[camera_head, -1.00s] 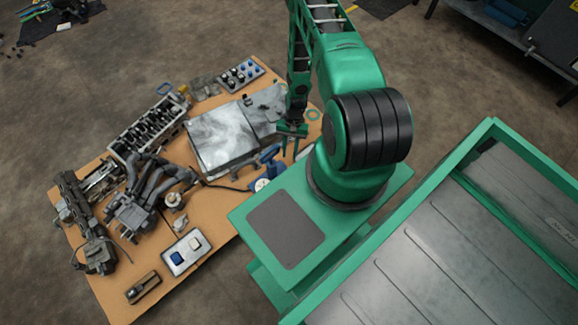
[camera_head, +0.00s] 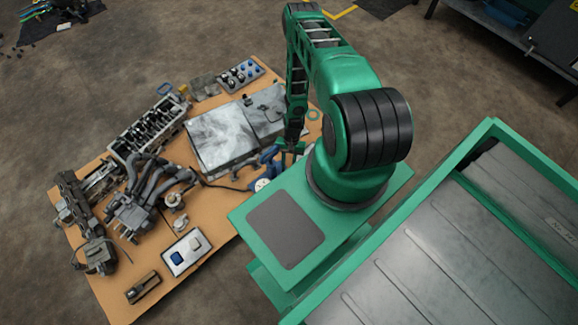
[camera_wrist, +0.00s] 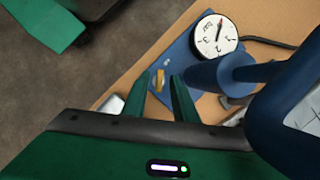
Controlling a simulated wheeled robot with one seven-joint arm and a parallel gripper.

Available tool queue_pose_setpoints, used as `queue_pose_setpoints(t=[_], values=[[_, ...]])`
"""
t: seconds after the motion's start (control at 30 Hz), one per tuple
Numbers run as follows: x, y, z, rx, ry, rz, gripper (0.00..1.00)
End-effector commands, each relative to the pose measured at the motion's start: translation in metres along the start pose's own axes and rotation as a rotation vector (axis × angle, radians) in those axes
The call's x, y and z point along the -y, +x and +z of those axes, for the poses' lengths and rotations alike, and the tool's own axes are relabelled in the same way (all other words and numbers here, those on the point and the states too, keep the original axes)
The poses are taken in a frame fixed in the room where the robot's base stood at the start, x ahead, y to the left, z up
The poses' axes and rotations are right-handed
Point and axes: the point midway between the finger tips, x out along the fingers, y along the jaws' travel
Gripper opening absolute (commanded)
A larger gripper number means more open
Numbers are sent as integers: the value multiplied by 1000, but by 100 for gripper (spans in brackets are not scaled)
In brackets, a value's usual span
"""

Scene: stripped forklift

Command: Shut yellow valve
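The yellow valve (camera_wrist: 159,80) is a small yellow lever on a blue plate (camera_wrist: 183,62) in the wrist view. My gripper (camera_wrist: 160,82) is open, and its two green fingers appear on either side of the lever. I cannot tell whether the fingertips reach down to it or touch it. In the head view my gripper (camera_head: 291,150) is over the right edge of the table, by the blue valve assembly (camera_head: 268,157). The yellow lever cannot be made out there.
A round white gauge (camera_wrist: 213,36) stands beside the lever, with a blue pipe fitting (camera_wrist: 232,72) to the right. The orange table (camera_head: 222,205) also holds a grey metal case (camera_head: 222,138), engine parts (camera_head: 145,200) and a switch box (camera_head: 187,252).

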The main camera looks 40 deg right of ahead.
Motion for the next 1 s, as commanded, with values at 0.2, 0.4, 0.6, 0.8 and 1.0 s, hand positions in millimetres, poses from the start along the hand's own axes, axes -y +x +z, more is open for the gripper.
queue_pose_setpoints(t=[0.2,0.4,0.6,0.8,1.0], values=[[0,0,0,0,0,0,0],[-2,-1,-2,-2,15,-5,0],[-2,0,-1,-2,89,-36,0],[-3,0,0,0,223,-92,0],[-4,0,1,2,366,-152,0]])
